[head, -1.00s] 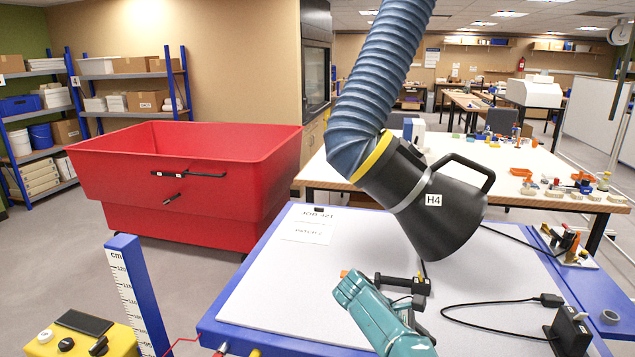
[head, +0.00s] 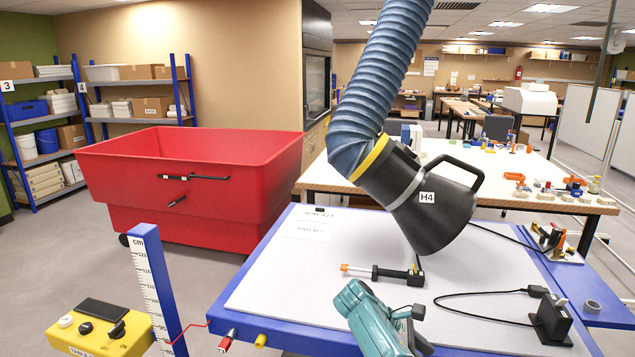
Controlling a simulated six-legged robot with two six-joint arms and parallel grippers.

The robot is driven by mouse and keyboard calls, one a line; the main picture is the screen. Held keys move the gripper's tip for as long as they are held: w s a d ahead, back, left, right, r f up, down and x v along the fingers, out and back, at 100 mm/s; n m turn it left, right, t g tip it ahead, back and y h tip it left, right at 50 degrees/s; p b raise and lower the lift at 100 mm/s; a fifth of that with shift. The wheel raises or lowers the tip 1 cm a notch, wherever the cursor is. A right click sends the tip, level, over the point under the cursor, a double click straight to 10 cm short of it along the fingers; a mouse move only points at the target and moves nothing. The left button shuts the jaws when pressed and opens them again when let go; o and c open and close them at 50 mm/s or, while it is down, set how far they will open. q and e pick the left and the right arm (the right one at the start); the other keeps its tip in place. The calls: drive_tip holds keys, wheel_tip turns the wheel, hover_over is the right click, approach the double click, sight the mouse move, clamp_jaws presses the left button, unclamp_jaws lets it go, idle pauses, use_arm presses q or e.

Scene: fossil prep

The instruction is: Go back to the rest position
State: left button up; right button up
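A teal arm of mine (head: 372,318), seemingly the right one, reaches in from the bottom over the front of the blue-edged table (head: 256,268). Black parts (head: 411,313) at its right side may belong to my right gripper; its fingers cannot be made out. My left arm and gripper are not in view. A black tool with an orange tip (head: 372,272) lies on the light table top just beyond the teal arm, apart from it in the picture.
A black extraction hood marked H4 (head: 436,215) hangs over the table on a blue hose (head: 378,80). A black holder with a cable (head: 552,318) stands at right. A ruler post (head: 157,285) and yellow control box (head: 100,328) are front left. A red bin (head: 190,185) stands behind.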

drive_tip(key=s+a+f+m+y+b, duration=0.1)
drive_tip(key=s+a+f+y, duration=0.2)
drive_tip(key=f, duration=0.9)
drive_tip(key=s+a+f+y+b, duration=0.1)
drive_tip(key=a+f+y, duration=0.25)
drive_tip(key=f, duration=0.85)
drive_tip(key=s+a+f+m+y+b, duration=0.1)
drive_tip(key=s+a+f+m+y, duration=0.15)
drive_tip(key=s, duration=0.45)
drive_tip(key=s+a+f+m+y+b, duration=0.1)
drive_tip(key=s+a+f+m+y, duration=0.1)
drive_tip(key=s+f+m+y, duration=0.3)
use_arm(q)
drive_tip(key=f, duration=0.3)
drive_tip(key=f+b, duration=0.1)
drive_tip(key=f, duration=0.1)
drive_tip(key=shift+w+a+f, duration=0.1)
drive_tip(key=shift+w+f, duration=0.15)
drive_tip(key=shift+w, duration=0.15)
use_arm(e)
drive_tip(key=s+r+m+t, duration=0.2)
drive_tip(key=s+m, duration=0.7)
drive_tip(key=s, duration=0.6)
drive_tip(key=shift+s+r, duration=0.25)
drive_tip(key=shift+s, duration=0.05)
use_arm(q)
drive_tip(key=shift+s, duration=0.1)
use_arm(e)
drive_tip(key=shift+s, duration=0.1)
